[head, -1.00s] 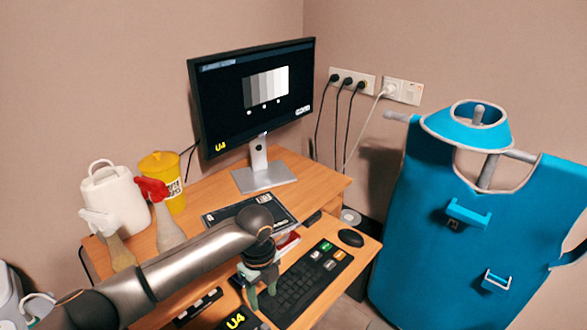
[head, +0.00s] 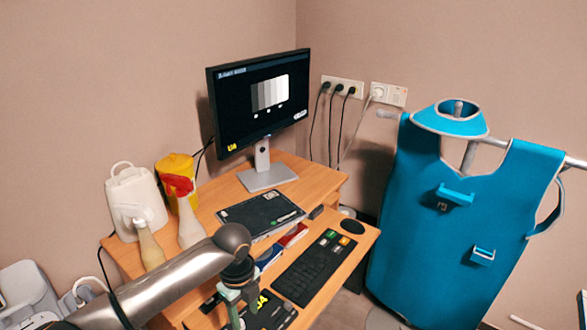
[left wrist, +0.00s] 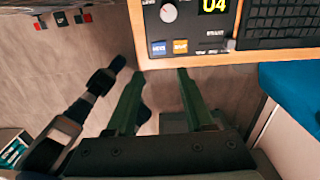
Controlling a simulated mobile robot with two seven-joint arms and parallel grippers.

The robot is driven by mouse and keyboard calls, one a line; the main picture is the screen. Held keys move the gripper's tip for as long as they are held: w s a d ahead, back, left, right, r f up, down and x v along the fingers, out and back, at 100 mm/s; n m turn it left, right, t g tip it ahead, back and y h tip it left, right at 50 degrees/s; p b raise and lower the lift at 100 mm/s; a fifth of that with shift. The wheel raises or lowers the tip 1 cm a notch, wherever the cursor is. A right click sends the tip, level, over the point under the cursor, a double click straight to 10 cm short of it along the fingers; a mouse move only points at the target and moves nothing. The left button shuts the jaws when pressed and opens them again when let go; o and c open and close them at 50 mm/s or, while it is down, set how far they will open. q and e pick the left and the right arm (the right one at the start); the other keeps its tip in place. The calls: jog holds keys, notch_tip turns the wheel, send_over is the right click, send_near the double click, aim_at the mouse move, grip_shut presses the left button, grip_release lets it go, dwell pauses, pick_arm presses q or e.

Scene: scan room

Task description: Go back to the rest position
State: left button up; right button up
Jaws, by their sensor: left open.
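My left arm comes in from the left in the head view, and its gripper (head: 238,308) hangs over the lower shelf of the desk, by the U4 control box (head: 272,316). In the left wrist view the two green fingers of my left gripper (left wrist: 155,85) are apart with nothing between them. They point at the front edge of the desk, below the U4 control box (left wrist: 195,25), with floor showing between them. My right gripper is not in view.
A keyboard (head: 312,268) and mouse (head: 352,226) lie on the lower shelf. A monitor (head: 258,110), a dark tablet (head: 258,212) and spray bottles (head: 190,222) stand or lie on the desk. A blue apron (head: 440,230) hangs at the right.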

pick_arm(q)
jog(key=s+d+f+n+t+h, duration=0.4)
jog(key=s+d+f+n+h, duration=0.2)
jog(key=s+d+f+n, duration=0.4)
jog(key=s+a+f+n+t+y, duration=0.1)
jog(key=s+a+n+t, duration=0.1)
jog(key=s+a+n, duration=0.3)
jog(key=s+a+f+n+t+y+p, duration=0.1)
jog(key=s+a+f+n+t+y, duration=0.1)
jog(key=s+a+n, duration=0.3)
jog(key=a+n+t, duration=0.1)
jog(key=a+n, duration=0.2)
jog(key=a, duration=0.3)
jog(key=shift+s+f+n+y, duration=0.15)
jog(key=shift+s+n+y, duration=0.15)
jog(key=shift+s, duration=0.1)
jog(key=shift+a, duration=0.1)
dwell(1.5)
